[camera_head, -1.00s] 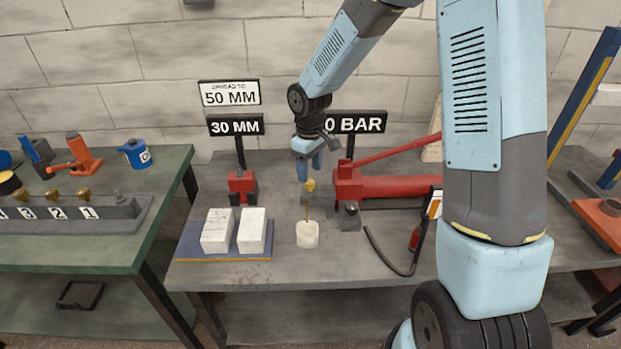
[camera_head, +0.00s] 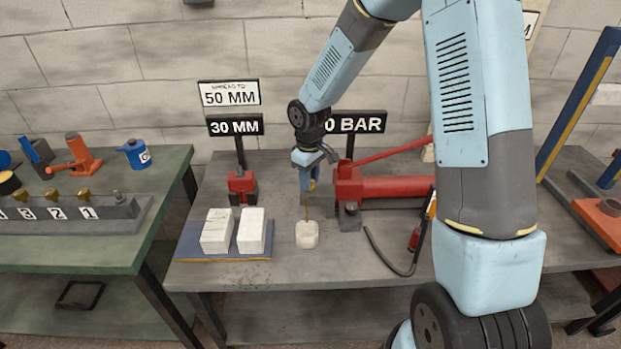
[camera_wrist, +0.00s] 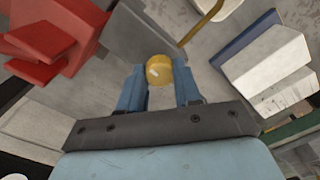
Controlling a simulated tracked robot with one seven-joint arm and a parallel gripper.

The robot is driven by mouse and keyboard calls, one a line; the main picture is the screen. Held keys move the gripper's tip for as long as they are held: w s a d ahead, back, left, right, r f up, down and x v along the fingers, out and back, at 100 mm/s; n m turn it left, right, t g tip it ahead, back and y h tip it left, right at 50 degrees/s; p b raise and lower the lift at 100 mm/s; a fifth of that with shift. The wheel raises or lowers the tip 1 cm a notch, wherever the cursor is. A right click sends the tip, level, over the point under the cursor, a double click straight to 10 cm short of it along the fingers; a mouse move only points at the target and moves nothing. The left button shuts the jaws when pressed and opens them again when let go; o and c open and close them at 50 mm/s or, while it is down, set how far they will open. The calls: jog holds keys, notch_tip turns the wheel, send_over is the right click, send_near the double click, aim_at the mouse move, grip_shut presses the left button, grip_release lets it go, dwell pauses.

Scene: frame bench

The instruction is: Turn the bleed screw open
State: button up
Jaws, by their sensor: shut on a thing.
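The bleed screw (camera_wrist: 159,72) shows in the wrist view as a round yellow knob with a pale mark on top. My gripper (camera_wrist: 160,88) has its two blue fingers on either side of the knob and is shut on it. In the head view my gripper (camera_head: 308,184) points down beside the red pump (camera_head: 385,187), mostly hiding the knob. A thin brownish line (camera_head: 307,211) runs from below the knob down to a small white cup (camera_head: 307,236). Whether the screw has turned cannot be told.
Two white blocks (camera_head: 252,230) lie on a blue board at the left of the bench. A red block-like tool (camera_head: 242,187) stands behind them. A sign reading 30 MM (camera_head: 235,126) and a partly hidden BAR sign (camera_head: 360,122) stand at the back. A black hose (camera_head: 385,255) curves at the right.

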jog(key=c, duration=0.4)
jog(key=shift+m, duration=0.9)
jog(key=shift+c, duration=0.2)
jog(key=o, duration=1)
jog(key=shift+o, duration=0.2)
notch_tip(320, 180, up, 14)
jog(key=shift+d, duration=0.1)
